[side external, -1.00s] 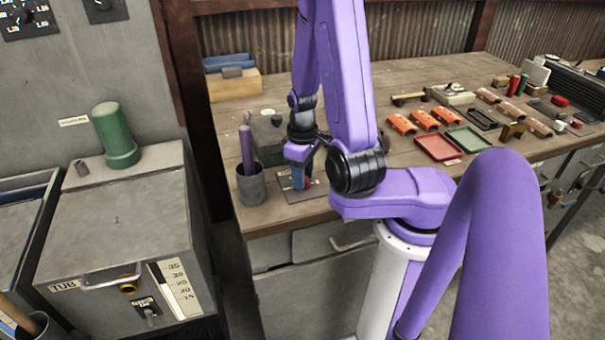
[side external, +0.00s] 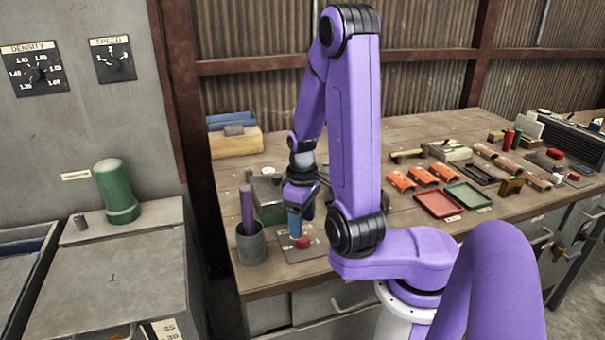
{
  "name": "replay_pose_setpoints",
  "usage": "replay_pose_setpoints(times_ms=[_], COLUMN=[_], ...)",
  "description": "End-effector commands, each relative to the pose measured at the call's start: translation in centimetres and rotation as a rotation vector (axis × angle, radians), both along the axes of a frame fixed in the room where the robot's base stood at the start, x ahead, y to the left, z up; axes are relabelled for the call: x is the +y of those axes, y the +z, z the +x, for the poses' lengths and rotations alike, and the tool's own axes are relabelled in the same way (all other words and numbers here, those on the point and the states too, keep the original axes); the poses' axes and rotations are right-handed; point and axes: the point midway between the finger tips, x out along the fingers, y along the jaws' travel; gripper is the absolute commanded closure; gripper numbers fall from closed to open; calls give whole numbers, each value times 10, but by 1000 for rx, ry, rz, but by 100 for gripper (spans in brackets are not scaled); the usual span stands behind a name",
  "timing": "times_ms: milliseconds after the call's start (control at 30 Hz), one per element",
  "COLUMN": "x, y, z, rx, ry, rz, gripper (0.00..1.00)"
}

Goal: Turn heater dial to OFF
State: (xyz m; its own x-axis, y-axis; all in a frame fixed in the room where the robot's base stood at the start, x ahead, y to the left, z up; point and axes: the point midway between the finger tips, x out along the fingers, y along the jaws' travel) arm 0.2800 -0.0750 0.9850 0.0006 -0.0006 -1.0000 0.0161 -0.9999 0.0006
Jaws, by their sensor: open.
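My gripper (side external: 301,222) points down over the front left of the workbench, with its fingers apart. It is close above a small red piece (side external: 303,241) on a flat grey plate (side external: 292,256); I cannot tell whether they touch. No dial labelled as heater is readable. A density dial (side external: 36,69) and a speed dial (side external: 114,60) are on the grey panel at upper left, far from my gripper. The front of the grey tub cabinet (side external: 120,275) is mostly cut off by the lower picture edge.
A grey cup (side external: 251,246) holding a purple rod stands left of my gripper. A green cylinder (side external: 117,192) stands on the cabinet's back ledge. Orange curved pieces (side external: 400,181), a red tray (side external: 438,204) and a green tray (side external: 469,195) lie on the workbench (side external: 345,284) to the right.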

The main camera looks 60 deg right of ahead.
Motion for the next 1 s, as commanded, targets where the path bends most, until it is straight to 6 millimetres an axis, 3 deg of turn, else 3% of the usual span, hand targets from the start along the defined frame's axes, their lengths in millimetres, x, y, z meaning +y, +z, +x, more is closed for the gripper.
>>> replay_pose_setpoints(times_ms=[700,1000], x=[0,0], y=[112,129], z=[0,-1], rx=[-4,0], ry=[0,0], rz=[-3,0], gripper=[37,37])
